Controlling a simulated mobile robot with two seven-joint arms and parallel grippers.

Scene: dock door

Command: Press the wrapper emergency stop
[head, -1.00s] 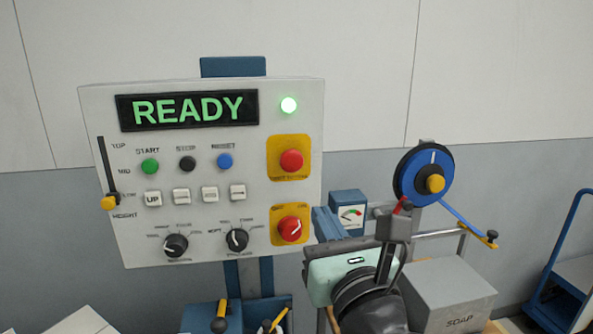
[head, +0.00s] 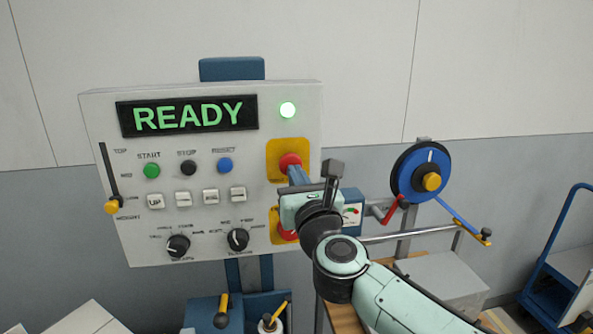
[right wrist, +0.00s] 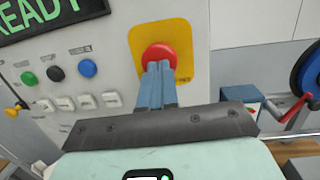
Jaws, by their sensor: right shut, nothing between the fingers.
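The control panel (head: 140,235) shows a green READY display (head: 187,115) and a lit green lamp (head: 288,110). The red emergency stop button on its yellow plate (head: 290,160) sits at the panel's upper right; it also shows in the right wrist view (right wrist: 159,56). My right gripper (head: 294,172) is shut and empty, its blue fingertips at the lower part of the button. In the right wrist view the fingertips (right wrist: 158,66) overlap the button's lower edge; I cannot tell whether they touch it. My left gripper is not in view.
A second red control on a yellow plate (head: 275,232) lies below, partly hidden by my right arm. A blue reel (head: 415,173), a red lever (head: 391,212) and a box (head: 445,275) stand to the right. A blue cart (head: 560,255) is at far right.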

